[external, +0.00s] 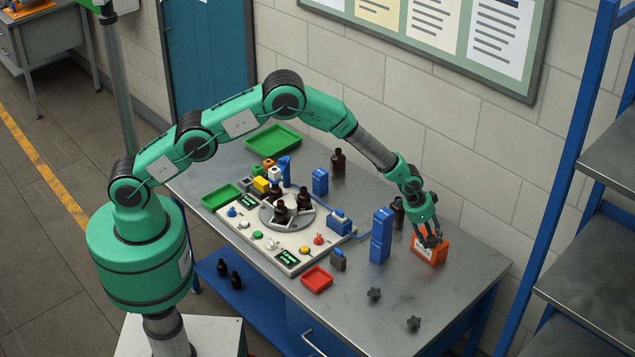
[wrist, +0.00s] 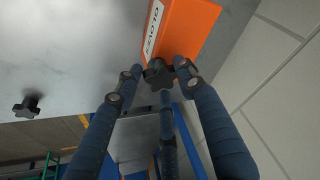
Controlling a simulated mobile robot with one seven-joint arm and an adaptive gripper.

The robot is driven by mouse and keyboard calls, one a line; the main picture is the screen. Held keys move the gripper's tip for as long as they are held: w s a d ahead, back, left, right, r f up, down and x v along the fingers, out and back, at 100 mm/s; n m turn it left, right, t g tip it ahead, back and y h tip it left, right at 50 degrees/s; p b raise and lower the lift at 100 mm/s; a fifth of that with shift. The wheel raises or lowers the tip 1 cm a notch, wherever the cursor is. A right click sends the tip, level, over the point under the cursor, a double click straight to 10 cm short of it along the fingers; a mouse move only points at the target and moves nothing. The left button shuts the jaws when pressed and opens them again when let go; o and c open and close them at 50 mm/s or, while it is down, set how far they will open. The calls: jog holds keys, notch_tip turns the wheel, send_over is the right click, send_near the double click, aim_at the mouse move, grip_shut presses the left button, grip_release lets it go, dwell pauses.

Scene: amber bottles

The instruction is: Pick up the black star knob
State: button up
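My gripper (external: 430,242) is in front of or above the orange box at the right of the table in the external view. In the wrist view my gripper (wrist: 160,78) has its blue fingers converging on a black star knob (wrist: 158,74), with the pads against its sides. This knob is not clear in the external view, where the fingers hide it. Two more black star knobs lie on the table near the front right, one (external: 374,294) left of the other (external: 414,323). One loose knob (wrist: 28,105) also shows at the left of the wrist view.
The orange gloves box (external: 431,251) is close to my fingers. A tall blue block (external: 381,235) and a dark bottle (external: 398,214) stand to its left. A red tray (external: 317,279) lies near the front edge.

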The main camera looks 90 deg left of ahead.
aim_at(430, 239)
jog(key=c, duration=0.4)
jog(key=shift+c, duration=0.3)
notch_tip(430, 239, up, 10)
dwell(0.4)
dwell(0.5)
